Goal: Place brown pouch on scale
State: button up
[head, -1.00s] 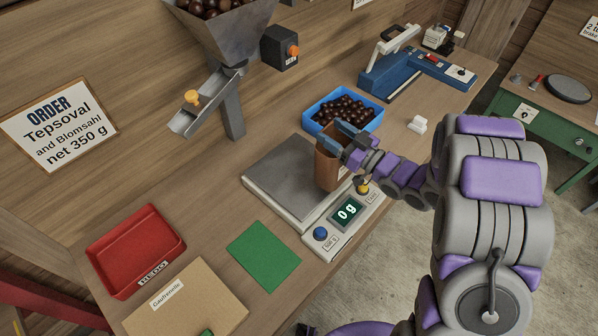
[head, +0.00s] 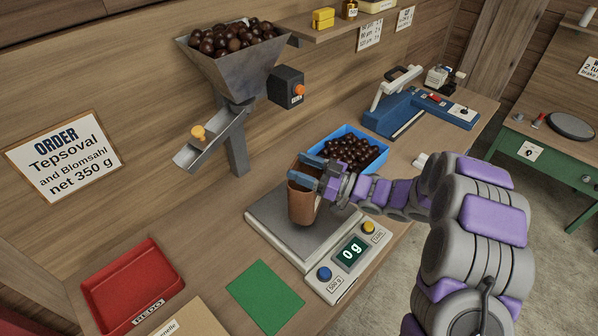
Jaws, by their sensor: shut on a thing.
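The brown pouch (head: 301,205) is upright in my gripper (head: 316,172), whose blue fingers are shut on its upper part. The pouch is over the right-back part of the scale's grey plate (head: 277,222). I cannot tell whether its bottom touches the plate. The scale's display (head: 351,251) reads 0 g, with a blue button (head: 324,273) and a yellow button (head: 367,227) beside it. My arm reaches in from the right.
A blue tray of chestnuts (head: 382,162) stands just behind my gripper. A filled hopper with a chute (head: 210,140) hangs to the left above the scale. A green mat (head: 265,297) and a red tray (head: 104,277) lie at the front left. A blue sealer (head: 405,115) stands farther back.

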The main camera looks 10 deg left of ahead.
aim_at(298, 169)
jog(key=w+a, duration=0.1)
jog(key=w+a+f, duration=0.1)
jog(key=shift+w, duration=0.4)
notch_tip(298, 169, down, 3)
jog(key=shift+d+b, duration=0.1)
jog(key=shift+b, duration=0.65)
jog(key=shift+r, duration=0.1)
jog(key=o, duration=1.3)
jog(key=d, duration=0.4)
jog(key=s+d+f+p, duration=0.1)
jog(key=d, duration=0.3)
jog(key=d+p, duration=0.1)
jog(key=d, duration=0.3)
jog(key=shift+s+f, duration=0.3)
jog(key=shift+f, duration=0.05)
